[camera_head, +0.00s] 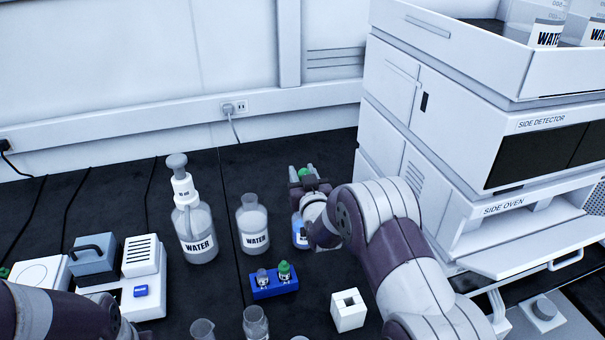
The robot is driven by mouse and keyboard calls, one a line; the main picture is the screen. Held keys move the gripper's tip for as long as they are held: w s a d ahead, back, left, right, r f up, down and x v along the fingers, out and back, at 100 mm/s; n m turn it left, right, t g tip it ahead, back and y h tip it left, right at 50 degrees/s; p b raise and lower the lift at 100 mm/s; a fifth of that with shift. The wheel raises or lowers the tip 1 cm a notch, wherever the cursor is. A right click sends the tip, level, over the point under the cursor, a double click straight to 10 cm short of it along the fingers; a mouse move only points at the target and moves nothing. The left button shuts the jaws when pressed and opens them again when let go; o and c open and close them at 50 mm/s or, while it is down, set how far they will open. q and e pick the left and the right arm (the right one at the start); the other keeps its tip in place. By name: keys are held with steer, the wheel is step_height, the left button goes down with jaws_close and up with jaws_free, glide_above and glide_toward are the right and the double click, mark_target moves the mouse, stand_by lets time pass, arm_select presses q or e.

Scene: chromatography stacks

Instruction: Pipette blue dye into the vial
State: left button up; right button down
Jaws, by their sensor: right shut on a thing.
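My right gripper (302,175) is raised at the middle of the bench, fingers pointing away from me. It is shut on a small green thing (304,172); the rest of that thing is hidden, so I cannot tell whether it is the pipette. A small bottle with blue on it (298,230) stands just below the gripper in the picture, partly covered by my right arm. A blue rack (271,292) holds two small vials: one with a pale top (262,277) and one with a green cap (285,271). My left arm shows at bottom left; its gripper is out of view.
Two water bottles (197,243) (253,238) stand left of my right gripper. A white block with a square hole (348,310) and glassware (255,324) are in front. White instruments (140,285) stand left, the stacked chromatography unit (430,120) right. Dark bench behind the bottles is clear.

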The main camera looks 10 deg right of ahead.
steer(key=shift+f+b, duration=1.9)
steer(key=shift+f, duration=0.55)
arm_select(q)
step_height(320, 180, down, 4)
steer(key=shift+f, duration=0.15)
arm_select(e)
steer(key=c, duration=1.2)
jaws_free()
steer(key=shift+c, duration=0.2)
arm_select(q)
step_height(320, 180, up, 7)
steer(key=p, duration=0.7)
arm_select(e)
step_height(320, 180, up, 12)
steer(key=shift+r, duration=0.25)
arm_select(q)
steer(key=shift+f, duration=0.1)
